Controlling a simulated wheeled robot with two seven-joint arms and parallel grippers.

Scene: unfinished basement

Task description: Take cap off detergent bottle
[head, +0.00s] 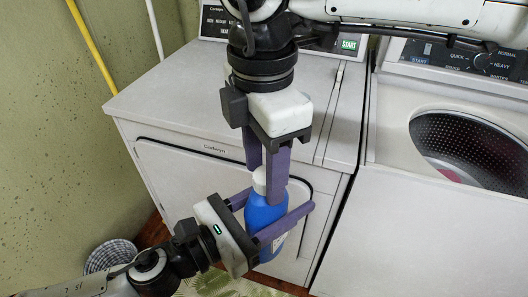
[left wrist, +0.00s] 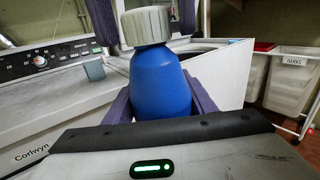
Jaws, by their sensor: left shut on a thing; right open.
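The blue detergent bottle (head: 262,218) is upright in front of the white washer. Its white ribbed cap (head: 259,180) sits on top, and both show clearly in the left wrist view, the bottle (left wrist: 160,85) below and the cap (left wrist: 146,26) above. My left gripper (head: 279,203) comes from the lower left and is shut on the bottle's body. My right gripper (head: 264,180) points down from above, open, with one purple finger on each side of the cap. In the left wrist view, gaps show between those fingers and the cap.
Another machine with an open round drum (head: 470,145) is at the right. A woven basket (head: 112,254) is on the floor at the lower left. White bins (left wrist: 291,83) stand at the right in the left wrist view.

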